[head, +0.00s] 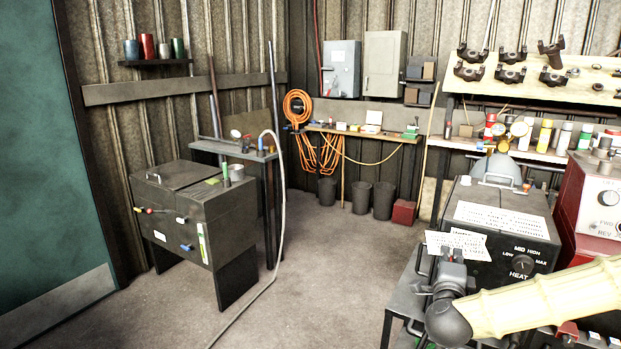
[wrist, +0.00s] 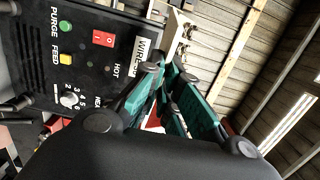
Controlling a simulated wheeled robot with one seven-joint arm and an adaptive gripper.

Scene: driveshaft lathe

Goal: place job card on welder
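The welder (head: 505,245) is a dark box at the right in the head view, with a HEAT knob on its face and a white printed sheet on top. The job card (head: 457,243) is a small white printed card at the welder's near left top edge. My gripper (head: 449,262) is right at the card's lower edge, its fingertips close together on it. In the wrist view my gripper (wrist: 160,66) has teal finger pads that converge at the tips, near a white piece lettered WIRE (wrist: 147,47). Whether the card touches the welder cannot be told.
A control panel (wrist: 85,50) with buttons and a red switch is close to the fingers in the wrist view. A red machine (head: 597,195) stands right of the welder. A dark cabinet (head: 190,215) stands at the left.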

